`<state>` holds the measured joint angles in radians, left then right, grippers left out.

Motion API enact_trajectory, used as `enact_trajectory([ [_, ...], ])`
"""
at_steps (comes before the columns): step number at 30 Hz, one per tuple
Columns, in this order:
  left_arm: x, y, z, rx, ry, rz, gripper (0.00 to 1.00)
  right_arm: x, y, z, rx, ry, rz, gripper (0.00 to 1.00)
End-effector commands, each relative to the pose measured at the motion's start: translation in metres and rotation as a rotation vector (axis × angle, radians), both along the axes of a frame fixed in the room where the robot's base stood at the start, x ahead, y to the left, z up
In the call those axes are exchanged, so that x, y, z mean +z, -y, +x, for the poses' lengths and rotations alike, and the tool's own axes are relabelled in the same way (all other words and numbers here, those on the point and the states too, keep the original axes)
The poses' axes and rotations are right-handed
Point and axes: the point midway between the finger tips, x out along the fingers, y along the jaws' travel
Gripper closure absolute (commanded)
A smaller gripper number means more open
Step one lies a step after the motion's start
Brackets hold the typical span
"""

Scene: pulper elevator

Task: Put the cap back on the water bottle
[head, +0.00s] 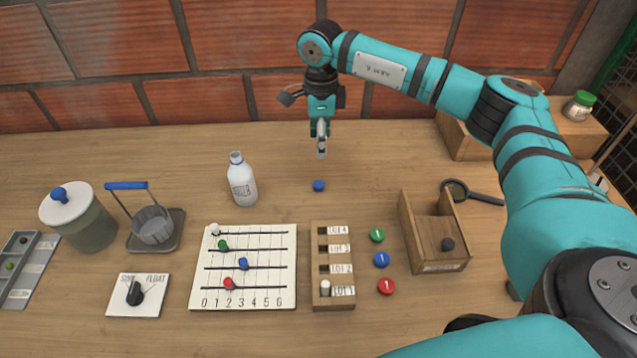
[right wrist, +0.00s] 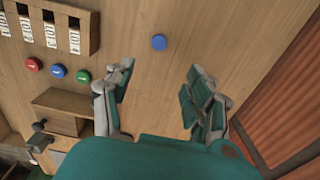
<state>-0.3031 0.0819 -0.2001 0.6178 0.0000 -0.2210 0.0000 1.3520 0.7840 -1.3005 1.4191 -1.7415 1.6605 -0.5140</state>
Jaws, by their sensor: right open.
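The white water bottle (head: 241,182) stands upright on the wooden table in the head view, with a bare pale neck. A small blue cap (head: 318,186) lies on the table to the right of the bottle; it also shows in the right wrist view (right wrist: 159,42). My right gripper (head: 321,152) is above the table, behind the cap in the head view and apart from it. In the right wrist view its fingers (right wrist: 160,72) are spread with nothing between them, and the cap shows beyond the gap. My left gripper is not in view.
In front are a slider board (head: 258,298), a slotted wooden rack (head: 340,303), coloured discs (head: 381,260) and an open wooden box (head: 436,262). A lidded jar (head: 85,228) and a handled basket (head: 152,228) stand left. A brick wall is behind. Table around the cap is clear.

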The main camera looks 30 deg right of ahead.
Motion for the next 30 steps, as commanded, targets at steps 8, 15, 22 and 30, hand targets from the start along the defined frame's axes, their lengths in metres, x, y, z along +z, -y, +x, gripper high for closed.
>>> enact_trajectory([
  [8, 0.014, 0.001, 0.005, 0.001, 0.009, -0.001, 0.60, -0.058, -0.001, -0.001, 0.000, -0.002, 0.000, 0.45],
  [15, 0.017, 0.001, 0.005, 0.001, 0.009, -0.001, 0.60, -0.082, -0.001, 0.000, 0.001, 0.000, 0.001, 0.45],
  [22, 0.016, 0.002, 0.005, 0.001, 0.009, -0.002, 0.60, -0.082, -0.001, 0.000, 0.001, 0.000, 0.001, 0.45],
  [30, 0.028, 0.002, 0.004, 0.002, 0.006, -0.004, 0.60, -0.102, -0.005, -0.002, 0.001, -0.003, 0.000, 0.45],
])
